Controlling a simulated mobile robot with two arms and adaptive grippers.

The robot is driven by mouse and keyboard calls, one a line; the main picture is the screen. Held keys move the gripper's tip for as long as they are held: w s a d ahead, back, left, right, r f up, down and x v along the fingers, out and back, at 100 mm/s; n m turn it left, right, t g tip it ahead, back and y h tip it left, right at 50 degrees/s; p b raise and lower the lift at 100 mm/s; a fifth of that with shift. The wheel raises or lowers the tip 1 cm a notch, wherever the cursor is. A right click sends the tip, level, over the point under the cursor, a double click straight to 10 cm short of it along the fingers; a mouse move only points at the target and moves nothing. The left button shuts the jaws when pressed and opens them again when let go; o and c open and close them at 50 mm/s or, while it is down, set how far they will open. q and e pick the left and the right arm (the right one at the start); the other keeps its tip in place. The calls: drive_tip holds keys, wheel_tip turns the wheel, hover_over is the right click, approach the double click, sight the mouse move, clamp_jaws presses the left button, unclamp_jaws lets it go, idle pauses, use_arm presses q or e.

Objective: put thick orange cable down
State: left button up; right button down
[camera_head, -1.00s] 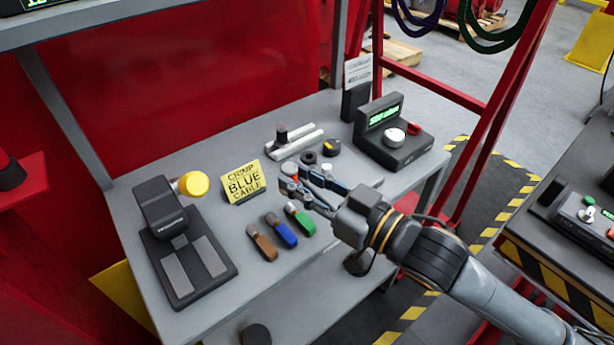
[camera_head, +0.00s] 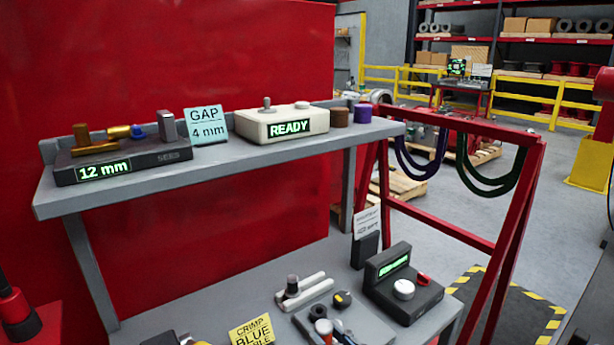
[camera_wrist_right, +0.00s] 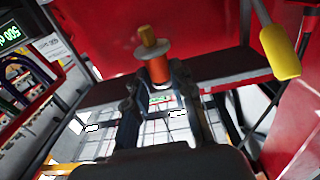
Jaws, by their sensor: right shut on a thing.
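My right gripper (camera_wrist_right: 158,100) is shut on the thick orange cable (camera_wrist_right: 158,70), seen in the right wrist view as a short orange cylinder with a grey disc and a brass-coloured tip. My left gripper is in neither view.
A dark device with a green display (camera_head: 403,288) stands right of the gripper. A white-railed fixture (camera_head: 303,290) and yellow crimp sign (camera_head: 252,331) are to its left. A grey upper shelf (camera_head: 225,166) holds a READY box (camera_head: 283,124) and a 12 mm gauge (camera_head: 125,163).

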drive_tip(key=w+d+f+m+t+h, duration=0.1)
drive_tip(key=d+f+m+t+h, duration=0.15)
drive_tip(key=d+f+h, duration=0.35)
drive_tip(key=w+d+f+m+t+h, duration=0.15)
drive_tip(key=d+m+h, duration=0.25)
drive_tip(key=d, duration=0.5)
drive_tip(key=s+f+g, duration=0.1)
drive_tip(key=s+f, duration=0.3)
drive_tip(key=s, duration=0.4)
